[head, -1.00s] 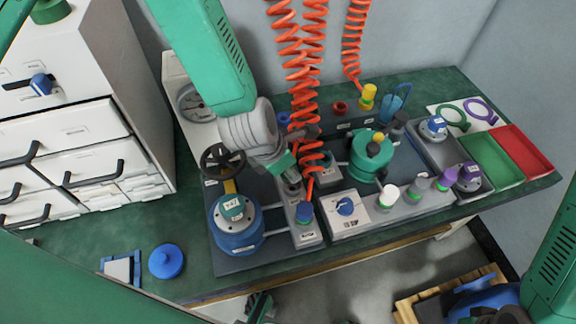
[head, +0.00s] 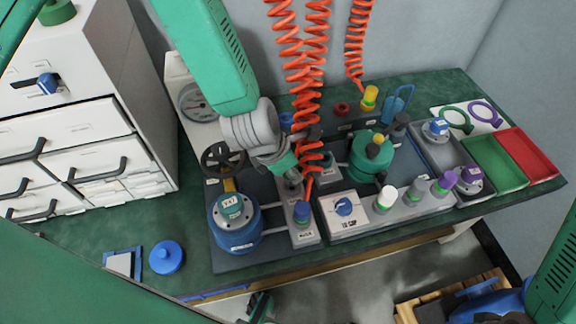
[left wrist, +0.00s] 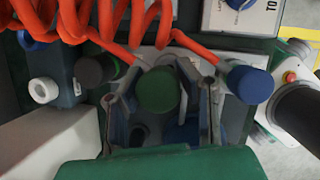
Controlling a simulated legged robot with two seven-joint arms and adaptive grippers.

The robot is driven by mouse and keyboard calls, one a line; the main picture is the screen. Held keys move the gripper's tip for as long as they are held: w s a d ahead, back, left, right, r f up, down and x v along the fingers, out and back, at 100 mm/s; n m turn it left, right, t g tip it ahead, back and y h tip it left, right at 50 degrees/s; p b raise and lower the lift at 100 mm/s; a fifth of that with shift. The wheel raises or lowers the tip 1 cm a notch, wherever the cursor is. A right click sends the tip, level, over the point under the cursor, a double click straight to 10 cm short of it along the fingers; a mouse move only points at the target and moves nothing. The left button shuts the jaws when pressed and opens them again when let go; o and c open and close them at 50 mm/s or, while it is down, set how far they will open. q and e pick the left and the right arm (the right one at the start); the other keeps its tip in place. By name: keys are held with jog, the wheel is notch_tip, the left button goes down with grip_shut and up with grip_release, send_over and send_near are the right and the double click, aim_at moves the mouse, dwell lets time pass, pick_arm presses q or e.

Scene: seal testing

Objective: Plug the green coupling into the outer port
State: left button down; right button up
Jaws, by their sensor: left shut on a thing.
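The green coupling (left wrist: 158,92) shows as a dark green round top between the two fingers of my left gripper (left wrist: 160,100) in the left wrist view. The fingers are shut on its sides. In the head view my left gripper (head: 291,178) points down over the narrow grey port block (head: 306,233), and the coupling is hidden. A blue coupling (head: 302,209) stands on the near part of this block; it also shows in the left wrist view (left wrist: 248,85), right of the green one. I cannot tell which port is the outer one or whether the green coupling is seated. My right gripper is out of view.
Orange coiled hoses (head: 306,80) hang close beside my left gripper. A blue vessel (head: 235,225) stands left of the block, with a black handwheel (head: 222,160) behind it. A switch box (head: 344,212) is on the right.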

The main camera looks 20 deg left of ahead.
pick_arm(q)
jog(key=shift+d, duration=0.15)
jog(key=shift+a, duration=0.3)
jog(key=shift+f, duration=0.1)
jog(key=shift+d+p, duration=0.3)
jog(key=shift+d, duration=0.75)
jog(key=shift+a, duration=0.35)
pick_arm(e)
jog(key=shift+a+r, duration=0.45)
pick_arm(q)
jog(key=shift+d, duration=0.15)
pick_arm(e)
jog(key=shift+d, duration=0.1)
pick_arm(q)
jog(key=shift+d+f, duration=0.2)
jog(key=shift+d, duration=0.05)
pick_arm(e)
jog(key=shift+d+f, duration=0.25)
